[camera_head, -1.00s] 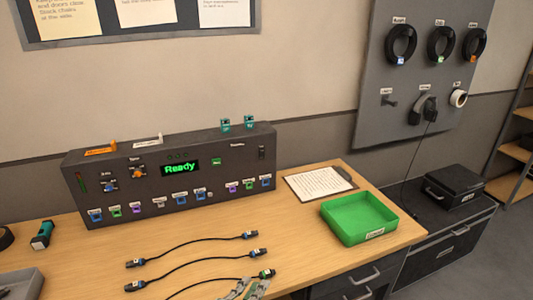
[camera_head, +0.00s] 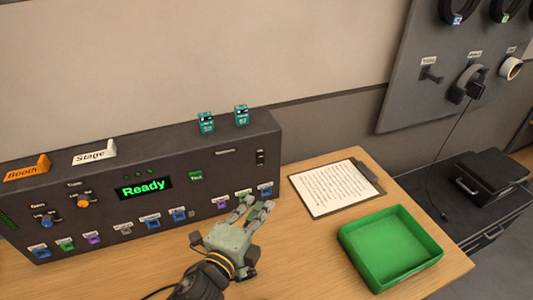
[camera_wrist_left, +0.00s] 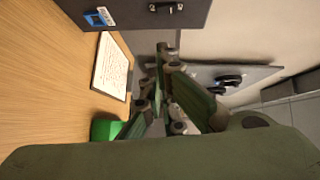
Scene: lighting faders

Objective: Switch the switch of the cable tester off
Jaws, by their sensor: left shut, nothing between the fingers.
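The cable tester (camera_head: 222,157) is a dark box at the back of the table, its green display (camera_head: 144,187) reading "Ready". Its switch (camera_head: 260,157) is a small black rocker at the upper right of the front panel; its position is too small to tell. In the left wrist view the switch (camera_wrist_left: 165,7) shows at the top edge. My left gripper (camera_head: 256,203) is shut and empty, in front of the panel's lower right sockets and below the switch. Whether it touches the panel is unclear. My right gripper is not in view.
A clipboard (camera_head: 335,188) and an empty green tray (camera_head: 391,246) lie right of my left gripper. Coloured sockets line the panel's lower edge.

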